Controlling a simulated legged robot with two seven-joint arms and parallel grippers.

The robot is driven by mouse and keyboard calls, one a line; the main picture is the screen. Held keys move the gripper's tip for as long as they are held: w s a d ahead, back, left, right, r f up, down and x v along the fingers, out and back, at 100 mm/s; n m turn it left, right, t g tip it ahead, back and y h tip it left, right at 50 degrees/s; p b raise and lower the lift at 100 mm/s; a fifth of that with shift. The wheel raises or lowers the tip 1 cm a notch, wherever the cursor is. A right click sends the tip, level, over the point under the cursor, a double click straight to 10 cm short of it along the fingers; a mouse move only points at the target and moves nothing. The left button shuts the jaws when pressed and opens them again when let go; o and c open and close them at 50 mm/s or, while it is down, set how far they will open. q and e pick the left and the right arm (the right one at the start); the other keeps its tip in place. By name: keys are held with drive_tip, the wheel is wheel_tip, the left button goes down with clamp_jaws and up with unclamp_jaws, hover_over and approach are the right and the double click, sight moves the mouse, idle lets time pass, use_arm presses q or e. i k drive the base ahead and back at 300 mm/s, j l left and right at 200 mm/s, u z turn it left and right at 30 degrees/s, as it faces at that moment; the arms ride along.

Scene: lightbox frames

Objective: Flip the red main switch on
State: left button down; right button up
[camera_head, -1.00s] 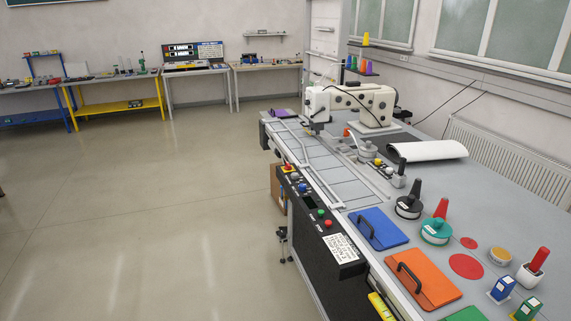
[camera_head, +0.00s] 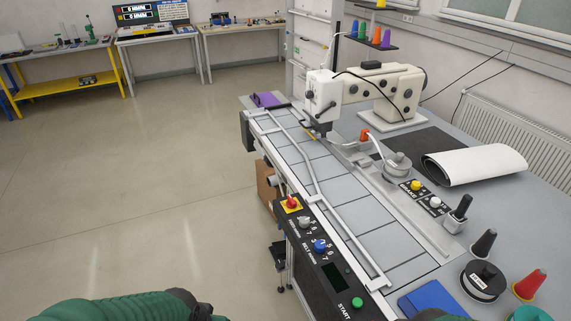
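The red main switch (camera_head: 291,203) is a red knob on a yellow plate at the far end of the black control panel (camera_head: 332,277), on the left front side of the sewing table. Its knob position is too small to read. A white knob (camera_head: 305,222) and a blue knob (camera_head: 320,246) follow it along the panel, then a dark display and a green START button (camera_head: 357,303). Green parts of my own arm show at the bottom left edge, well apart from the switch. Neither of my grippers is in view.
A white sewing machine (camera_head: 365,95) stands beyond the panel, with a conveyor and guide rail (camera_head: 316,185) alongside. Thread cones, a blue plate (camera_head: 432,299) and a white roll (camera_head: 480,166) lie to the right. The floor left of the table is clear.

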sight(291, 202)
drive_tip(key=i+j+z, duration=0.1)
drive_tip(key=i+j, duration=0.15)
drive_tip(key=i, duration=0.25)
drive_tip(key=i+j, duration=0.35)
drive_tip(key=i+j+z, duration=0.15)
drive_tip(key=i+j, duration=0.15)
drive_tip(key=i, duration=0.25)
